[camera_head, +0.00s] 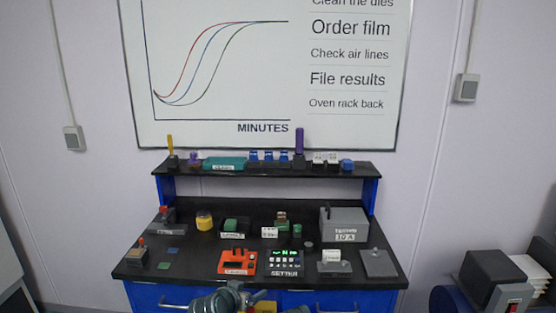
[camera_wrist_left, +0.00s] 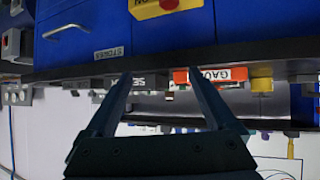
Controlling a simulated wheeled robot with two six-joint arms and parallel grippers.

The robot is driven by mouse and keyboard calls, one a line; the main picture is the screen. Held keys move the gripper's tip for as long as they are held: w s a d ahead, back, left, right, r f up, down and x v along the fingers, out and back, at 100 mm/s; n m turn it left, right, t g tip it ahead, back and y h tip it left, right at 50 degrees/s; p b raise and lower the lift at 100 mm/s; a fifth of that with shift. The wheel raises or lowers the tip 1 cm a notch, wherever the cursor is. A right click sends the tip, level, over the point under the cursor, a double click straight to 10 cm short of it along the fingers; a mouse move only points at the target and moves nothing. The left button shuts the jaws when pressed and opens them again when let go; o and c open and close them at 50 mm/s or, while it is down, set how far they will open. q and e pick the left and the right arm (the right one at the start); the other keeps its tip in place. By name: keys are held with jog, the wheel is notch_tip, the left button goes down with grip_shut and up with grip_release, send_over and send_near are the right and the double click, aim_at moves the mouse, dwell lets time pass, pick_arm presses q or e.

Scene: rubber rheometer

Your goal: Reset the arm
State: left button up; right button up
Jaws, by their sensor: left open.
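My left arm enters at the bottom of the head view, and its grey wrist (camera_head: 228,300) is in front of the bench's blue drawers. In the left wrist view, which is upside down, my left gripper (camera_wrist_left: 160,78) has its two dark fingers spread, with nothing between them. The fingers point toward the bench's front edge, where a red labelled unit (camera_wrist_left: 212,74) shows beyond them; this red unit also shows in the head view (camera_head: 237,262). My right gripper does not show clearly in either view.
A black-topped blue bench (camera_head: 200,282) carries a keypad box marked SETTER (camera_head: 284,262), a grey box (camera_head: 344,224) and several small items. A raised shelf (camera_head: 220,173) stands at its back. A yellow-and-red switch (camera_wrist_left: 160,8) is on the bench front. A bin and boxes (camera_head: 492,275) stand at right.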

pick_arm(q)
jog(key=s+d+f+m+g+y, duration=0.1)
jog(key=s+d+f+g, duration=0.45)
jog(key=s+f, duration=0.35)
jog(key=s+a+g+y, duration=0.3)
jog(key=s+g+y, duration=0.1)
jog(key=s, duration=0.8)
jog(key=shift+f+n+g, duration=0.3)
jog(key=shift+g, duration=0.35)
